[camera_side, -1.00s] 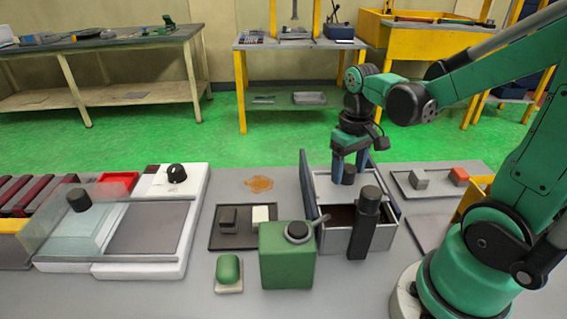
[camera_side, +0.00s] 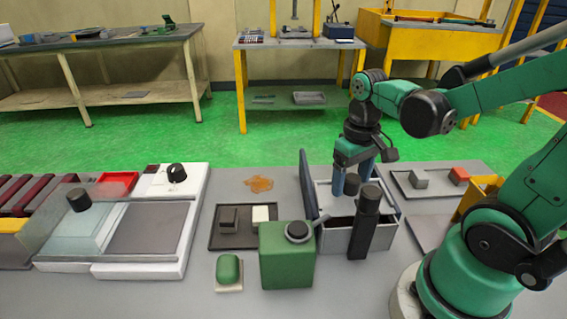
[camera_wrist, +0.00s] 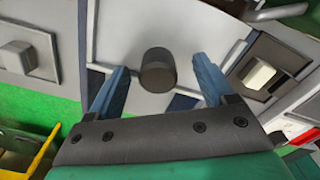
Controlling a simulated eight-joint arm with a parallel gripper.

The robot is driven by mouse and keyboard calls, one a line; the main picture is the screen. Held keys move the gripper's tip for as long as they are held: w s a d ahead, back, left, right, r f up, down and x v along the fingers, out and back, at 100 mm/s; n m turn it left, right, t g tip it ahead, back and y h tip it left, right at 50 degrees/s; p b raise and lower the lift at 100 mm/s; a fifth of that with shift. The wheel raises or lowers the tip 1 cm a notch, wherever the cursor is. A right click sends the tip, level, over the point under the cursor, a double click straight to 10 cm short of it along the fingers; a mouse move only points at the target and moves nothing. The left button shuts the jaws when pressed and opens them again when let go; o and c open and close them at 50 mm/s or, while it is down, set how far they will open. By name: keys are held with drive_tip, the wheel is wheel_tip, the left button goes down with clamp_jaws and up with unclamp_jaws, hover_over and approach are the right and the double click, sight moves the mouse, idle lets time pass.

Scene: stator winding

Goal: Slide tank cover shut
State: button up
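The tank (camera_side: 335,240) is a grey box with a dark inside. Its pale flat cover (camera_side: 335,203) lies across most of the top, with a dark strip of opening at the near side. A dark round knob (camera_side: 352,184) stands on the cover; it also shows in the wrist view (camera_wrist: 158,69). My gripper (camera_side: 352,180) is low over the tank, its blue fingers on either side of the knob. In the wrist view the fingers (camera_wrist: 160,82) are apart, with a visible gap between each and the knob. Whether a finger touches the cover is hidden.
A black cylinder (camera_side: 365,222) stands at the tank's near side, and a green block with a round top (camera_side: 287,258) at its left. A dark upright panel (camera_side: 308,186) rises at the tank's left. A tray with small blocks (camera_side: 405,190) lies to the right.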

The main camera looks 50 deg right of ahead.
sight(353, 178)
drive_tip(key=shift+s+r, duration=0.1)
drive_tip(key=shift+r, duration=2.7)
drive_tip(key=w+a+n+t, duration=0.3)
drive_tip(key=w+a+t, duration=0.1)
drive_tip(key=a+t, duration=0.3)
drive_tip(key=shift+w+a, duration=0.3)
drive_tip(key=shift+w, duration=0.05)
